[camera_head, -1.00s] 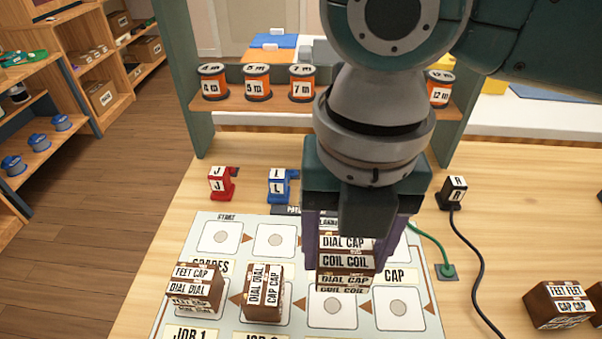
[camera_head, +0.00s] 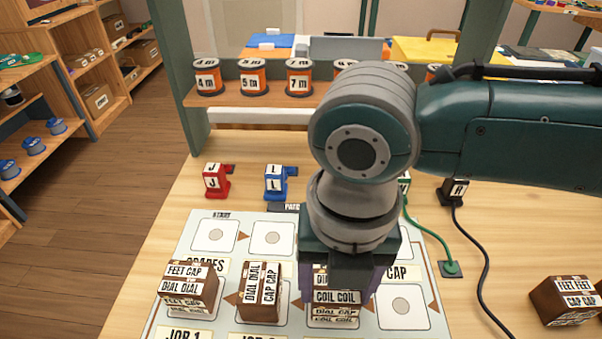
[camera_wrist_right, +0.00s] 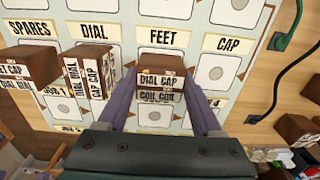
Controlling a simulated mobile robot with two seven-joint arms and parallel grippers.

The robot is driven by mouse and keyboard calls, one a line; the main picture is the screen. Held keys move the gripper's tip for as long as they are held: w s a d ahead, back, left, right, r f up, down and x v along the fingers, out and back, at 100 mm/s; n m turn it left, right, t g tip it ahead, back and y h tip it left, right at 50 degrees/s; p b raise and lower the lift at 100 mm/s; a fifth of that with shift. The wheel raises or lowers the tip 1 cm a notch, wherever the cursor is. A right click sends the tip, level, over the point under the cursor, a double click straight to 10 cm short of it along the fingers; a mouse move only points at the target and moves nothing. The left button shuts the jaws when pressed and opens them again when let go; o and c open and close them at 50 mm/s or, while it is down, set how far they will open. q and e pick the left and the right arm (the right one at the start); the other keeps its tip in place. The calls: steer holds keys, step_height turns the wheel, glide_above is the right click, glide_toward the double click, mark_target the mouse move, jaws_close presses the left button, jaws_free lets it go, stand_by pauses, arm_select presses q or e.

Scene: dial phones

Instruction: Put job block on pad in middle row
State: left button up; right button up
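A brown block labelled DIAL CAP and COIL COIL (camera_head: 336,297) is between the fingers of my right gripper (camera_head: 342,285). In the right wrist view the purple fingers (camera_wrist_right: 160,98) flank the block (camera_wrist_right: 160,82) closely on both sides. The block is low over the third place of the board's middle row, under the FEET heading (camera_wrist_right: 163,37). It hides the pad there; I cannot tell whether it touches the board. A FEET CAP block (camera_head: 188,287) and a DIAL DIAL block (camera_head: 260,290) stand to its left in that row. My left gripper is out of view.
An empty pad (camera_head: 401,306) lies to the right in the middle row. Red (camera_head: 216,181) and blue (camera_head: 276,183) stands are behind the board (camera_head: 258,216). A green cable (camera_head: 430,233) and a black cable (camera_head: 485,260) lie right. Another block (camera_head: 563,301) sits far right.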

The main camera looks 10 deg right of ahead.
steer(key=o, duration=0.4)
steer(key=shift+r, duration=0.4)
step_height(320, 180, up, 12)
steer(key=f+p, duration=0.1)
steer(key=p, duration=0.2)
steer(key=s+a+f+m+t+y, duration=0.15)
steer(key=s+a+m+y, duration=0.35)
steer(key=m, duration=0.9)
steer(key=s+d+m+h, duration=0.1)
steer(key=s+d+m, duration=0.1)
steer(key=d+m, duration=0.2)
steer(key=s+d+f+m+t+h, duration=0.1)
steer(key=s+d+m+h, duration=0.1)
steer(key=d+m, duration=0.3)
steer(key=s+d+f+m+t+h, duration=0.1)
steer(key=s+d+m, duration=0.2)
steer(key=d+m, duration=0.2)
steer(key=shift+s+d+m+h, duration=0.15)
steer(key=shift+m+h, duration=0.25)
steer(key=shift+m, duration=1)
